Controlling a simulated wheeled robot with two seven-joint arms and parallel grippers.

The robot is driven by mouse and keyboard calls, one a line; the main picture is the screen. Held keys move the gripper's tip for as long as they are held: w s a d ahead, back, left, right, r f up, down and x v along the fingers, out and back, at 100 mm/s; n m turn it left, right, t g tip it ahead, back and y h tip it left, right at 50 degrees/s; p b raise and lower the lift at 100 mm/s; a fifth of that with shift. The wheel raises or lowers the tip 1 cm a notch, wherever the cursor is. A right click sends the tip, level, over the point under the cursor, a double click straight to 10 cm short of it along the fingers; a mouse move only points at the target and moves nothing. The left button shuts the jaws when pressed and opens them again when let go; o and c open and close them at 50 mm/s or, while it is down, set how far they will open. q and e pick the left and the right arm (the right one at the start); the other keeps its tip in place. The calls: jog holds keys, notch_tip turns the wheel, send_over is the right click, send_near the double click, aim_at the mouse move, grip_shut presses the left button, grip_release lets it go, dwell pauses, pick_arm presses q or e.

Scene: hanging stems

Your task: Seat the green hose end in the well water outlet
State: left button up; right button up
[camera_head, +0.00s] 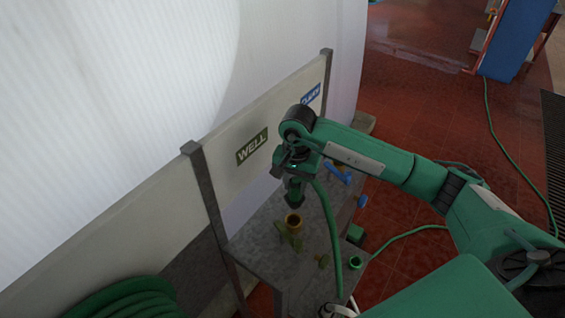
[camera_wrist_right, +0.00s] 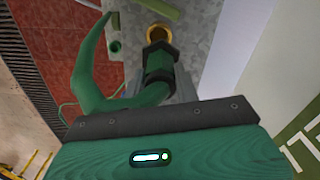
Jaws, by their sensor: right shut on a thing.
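The well water outlet (camera_head: 293,222) is an upright brass-rimmed pipe on an olive body, on the grey bench below the WELL sign (camera_head: 252,146). My right gripper (camera_head: 295,188) points down above it, shut on the green hose end (camera_head: 294,200). The hose end has dark collars, and its tip is just above the outlet's mouth in the head view. In the right wrist view the hose end (camera_wrist_right: 158,70) sits between the grey fingers, its tip overlapping the near edge of the brass ring (camera_wrist_right: 158,33). Any remaining gap is hard to judge. My left gripper is not in view.
A blue outlet (camera_head: 338,173) stands farther back on the bench (camera_head: 262,245) near a blue sign (camera_head: 311,94). A green ring-shaped fitting (camera_head: 355,262) is at the bench's right edge. The green hose (camera_head: 331,225) hangs from the gripper. Coiled hose (camera_head: 125,298) lies lower left.

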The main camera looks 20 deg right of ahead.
aim_at(295, 195)
jog(key=shift+s+r, duration=0.25)
jog(key=shift+s, duration=0.1)
jog(key=shift+w+f+b, duration=0.2)
jog(key=shift+f+b, duration=0.2)
jog(key=shift+f, duration=0.7)
jog(key=shift+s+f+b, duration=0.15)
jog(key=shift+f+b, duration=0.2)
jog(key=shift+f, duration=0.95)
jog(key=shift+s+a+b, duration=0.1)
jog(key=shift+b, duration=0.35)
jog(key=shift+b, duration=0.45)
